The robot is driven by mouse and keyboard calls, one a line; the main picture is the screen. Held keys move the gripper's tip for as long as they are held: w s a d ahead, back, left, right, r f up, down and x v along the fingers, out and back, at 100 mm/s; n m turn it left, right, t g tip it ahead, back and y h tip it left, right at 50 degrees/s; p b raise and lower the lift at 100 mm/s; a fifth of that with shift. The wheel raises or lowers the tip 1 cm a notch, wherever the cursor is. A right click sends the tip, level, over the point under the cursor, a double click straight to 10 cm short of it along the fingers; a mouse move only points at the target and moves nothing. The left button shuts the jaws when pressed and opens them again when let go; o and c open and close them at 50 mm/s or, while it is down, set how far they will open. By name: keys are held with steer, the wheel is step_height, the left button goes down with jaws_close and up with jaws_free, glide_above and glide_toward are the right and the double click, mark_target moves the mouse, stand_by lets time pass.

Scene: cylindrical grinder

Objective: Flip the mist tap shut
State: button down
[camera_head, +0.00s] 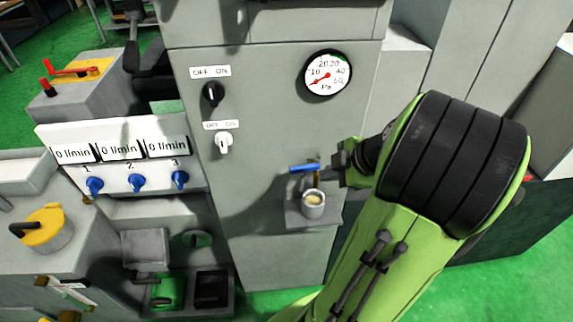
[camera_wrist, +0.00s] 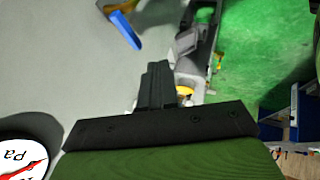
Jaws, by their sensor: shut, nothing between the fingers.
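The tap with a blue lever (camera_head: 304,169) sits on the front of the grey cabinet, above a small shelf. Its lever lies roughly level across the picture, and a brass body (camera_head: 317,179) shows beside it. In the wrist view the blue lever (camera_wrist: 126,29) hangs at the top, left of my fingers, with part of the brass body above it. My gripper (camera_head: 339,171) is just right of the tap in the head view. In the wrist view my fingers (camera_wrist: 157,68) are together and empty, with a visible gap to the lever. The fingertips are partly dark and hard to separate.
A pale cup (camera_head: 313,206) stands on the grey shelf (camera_head: 297,219) under the tap. A pressure gauge (camera_head: 327,76) and two switches, black (camera_head: 212,94) and white (camera_head: 223,142), are on the cabinet. A flow panel (camera_head: 118,151) with three blue knobs is at left.

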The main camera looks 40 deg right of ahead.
mark_target(296, 172)
steer(key=w+f, duration=0.7)
steer(key=w, duration=0.2)
steer(key=shift+d+f, duration=0.3)
steer(key=shift+f, duration=0.1)
steer(key=shift+w+d+r+b, duration=0.1)
steer(key=shift+w+d+b, duration=0.05)
steer(key=shift+w+b, duration=0.45)
steer(key=shift+s+d, duration=0.1)
steer(key=shift+s, duration=0.05)
